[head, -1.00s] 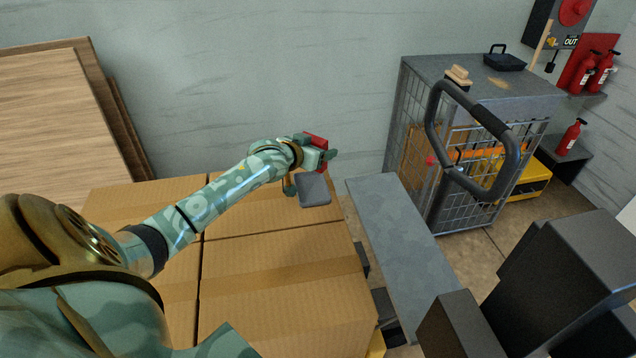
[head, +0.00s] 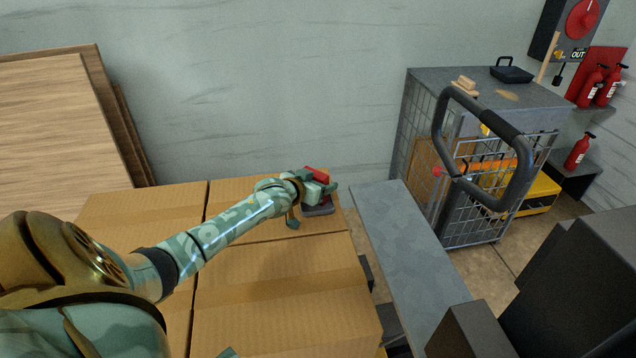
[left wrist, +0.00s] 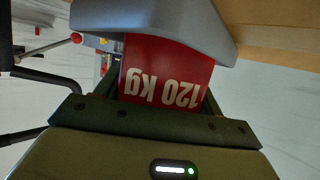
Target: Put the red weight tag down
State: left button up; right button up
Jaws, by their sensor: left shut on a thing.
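The red weight tag (head: 317,174) is in my left gripper (head: 325,187), at the far right part of the cardboard boxes (head: 285,275). In the left wrist view, the red face (left wrist: 165,78) reads "120 kg" upside down and sits between the jaws. A grey base (head: 320,210) shows under the tag, flat and close to the box top, and fills the top of the wrist view (left wrist: 150,20). I cannot tell whether it touches the cardboard.
A grey flat panel (head: 408,255) lies right of the boxes. A wire cage cart (head: 475,215) with a black handle stands beyond it. Wooden boards (head: 60,130) lean at the left. Dark blocky shapes (head: 565,285) fill the lower right. The box tops around my arm are clear.

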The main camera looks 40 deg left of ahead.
pick_arm(q)
jog(key=o, duration=1)
jog(key=shift+s+d+r+p, duration=0.1)
jog(key=shift+s+r+p, duration=0.1)
jog(key=shift+s+p, duration=0.15)
jog(key=p+v, duration=0.3)
jog(key=v, duration=0.7)
jog(key=shift+s+r+p, duration=0.1)
jog(key=shift+p, duration=0.3)
jog(key=shift+s+r, duration=0.15)
jog(key=shift+s, duration=0.35)
